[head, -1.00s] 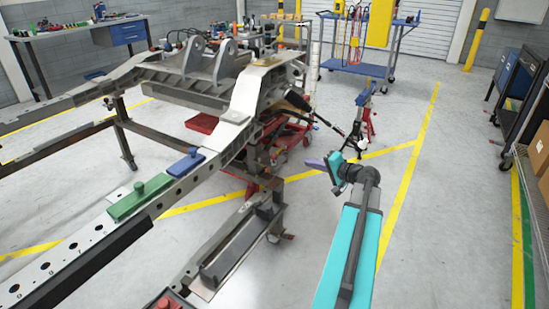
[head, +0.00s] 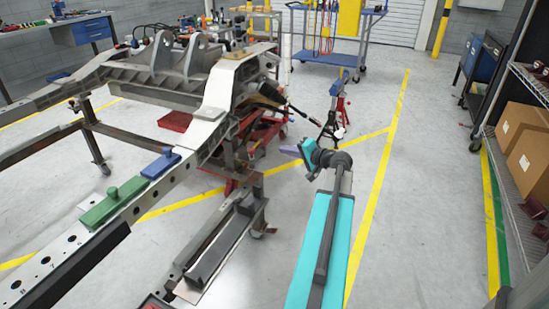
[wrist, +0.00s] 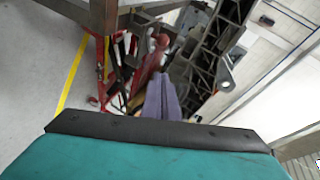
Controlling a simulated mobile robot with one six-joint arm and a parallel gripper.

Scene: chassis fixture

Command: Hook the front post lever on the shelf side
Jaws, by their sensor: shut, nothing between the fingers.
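My gripper (head: 290,151) is shut and empty, its purple fingers pointing left toward the fixture in the head view. It hangs in free air to the right of a rusty metal post (head: 228,158) under the chassis frame (head: 218,100). In the wrist view the shut fingers (wrist: 162,100) point at a cluster of red and dark parts. A long red part (wrist: 150,62) shows just beyond the fingertips, seemingly apart from them. I cannot tell whether it is the front post lever; no lever is clearly recognisable in the head view.
A dark cylinder with a rod (head: 270,93) juts right from the chassis. A red stand with a blue top (head: 338,100) stands beyond my gripper. A wire shelf with cardboard boxes (head: 523,130) is at right. Grey floor between shelf and my arm is clear.

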